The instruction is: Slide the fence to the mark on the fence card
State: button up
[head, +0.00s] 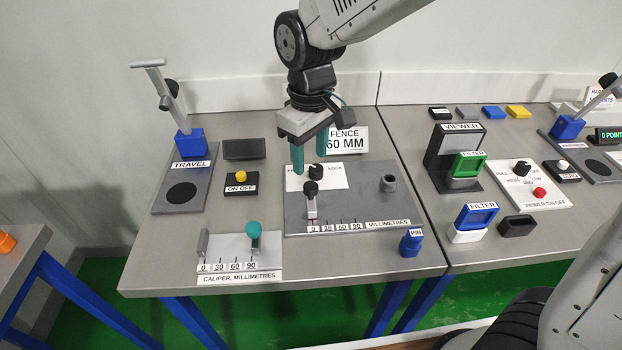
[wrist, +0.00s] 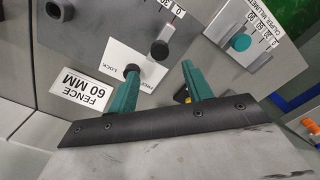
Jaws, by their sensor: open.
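The fence card (head: 345,139) reads "FENCE 60 MM" and also shows in the wrist view (wrist: 86,96). The fence (head: 311,207), a small slider with a black knob (head: 310,187), stands near the 0 end of its 0, 30, 60, 90 scale (head: 341,227). In the wrist view its black knob (wrist: 159,49) lies beyond my fingertips. A black lock knob (wrist: 132,70) sits on a white FREE/LOCK label (head: 330,182); its setting is unclear. My gripper (head: 310,163) is open and empty above this label, teal fingers down, one fingertip close to the lock knob in the wrist view (wrist: 158,70).
A caliper plate (head: 240,273) with a teal knob (head: 253,229) lies at the front left. A grey post (head: 388,183) stands on the fence plate's right, with a blue pin block (head: 411,243) off its corner. A yellow ON/OFF button (head: 241,177) is to the left.

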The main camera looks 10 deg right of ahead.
aim_at(311, 185)
notch_tip(311, 185, down, 7)
jog(key=shift+f, duration=0.15)
jog(key=shift+c, duration=0.3)
grip_shut()
